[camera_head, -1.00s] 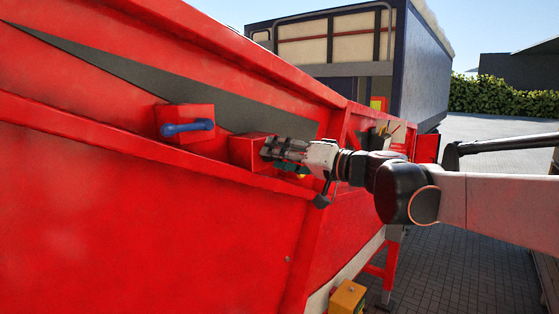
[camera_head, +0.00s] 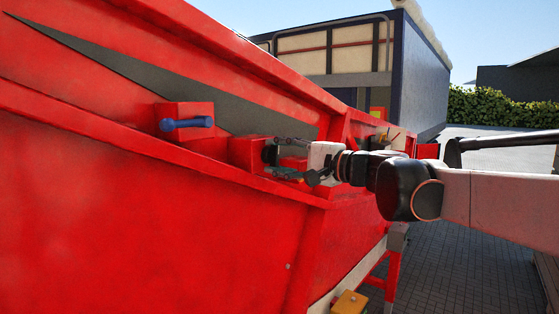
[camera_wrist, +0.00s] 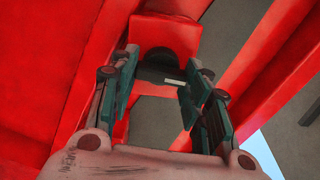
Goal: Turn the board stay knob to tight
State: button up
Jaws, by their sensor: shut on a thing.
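The board stay knob (camera_head: 270,153) is dark and sits on the face of a red block (camera_head: 246,152) on the red machine's side. In the wrist view the knob (camera_wrist: 160,73) shows as a dark bar with a short white mark, in front of a dark round shape on the red block. My gripper (camera_head: 283,157) is at the knob, with one finger above and one below it in the head view. In the wrist view my gripper (camera_wrist: 163,70) has its fingers on both sides of the knob, shut on it. The fingers partly hide the knob's edges.
A blue handle (camera_head: 187,124) sticks out of another red block to the left. The red machine wall (camera_head: 150,220) slopes close below my gripper. A yellow box (camera_head: 350,302) is low at the bottom. A dark blue trailer (camera_head: 420,75) stands behind. Paved ground lies to the right.

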jog(key=m, duration=0.4)
jog(key=m+b, duration=0.1)
jog(key=m, duration=0.3)
jog(key=m+b, duration=0.1)
jog(key=m, duration=0.3)
jog(key=shift+s+f+m, duration=0.1)
jog(key=shift+f+m, duration=0.2)
jog(key=shift+m, duration=0.1)
jog(key=shift+a+m, duration=0.1)
jog(key=shift+m, duration=1.9)
jog(key=o, duration=1.1)
jog(key=shift+c, duration=0.2)
jog(key=shift+r, duration=0.1)
jog(key=shift+s, duration=0.1)
jog(key=v, duration=0.7)
jog(key=shift+s+d, duration=0.15)
jog(key=shift+d, duration=0.1)
